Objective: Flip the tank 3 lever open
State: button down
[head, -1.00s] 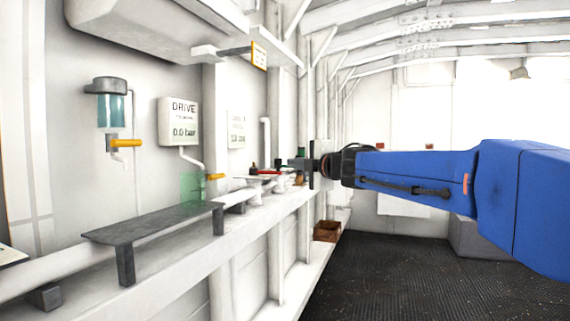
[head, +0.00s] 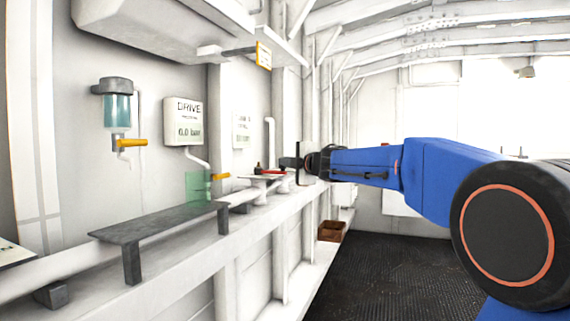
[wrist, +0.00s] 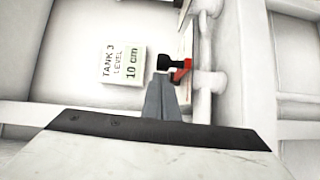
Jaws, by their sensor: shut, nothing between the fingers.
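The tank 3 lever (wrist: 181,71) is a red handle by a white pipe, with a black part at its upper left in the wrist view. In the head view, a small red part (head: 270,172) shows on the pipework just left of my gripper (head: 288,163). The tank 3 level panel (wrist: 122,66) reads 10 cm and is left of the lever. In the wrist view, my gripper (wrist: 161,80) has its grey fingers together and empty. Their tips are just below the black part; I cannot tell whether they touch.
A dark shelf plate (head: 160,222) stands along the left wall ledge. Yellow-handled valves (head: 131,142) and the drive panel (head: 183,121) are on that wall. A brown box (head: 332,231) sits low beyond. The dark floor (head: 400,270) at right is clear.

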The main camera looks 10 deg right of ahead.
jog(key=shift+w+d, duration=0.2)
jog(key=shift+w, duration=0.05)
dwell(0.3)
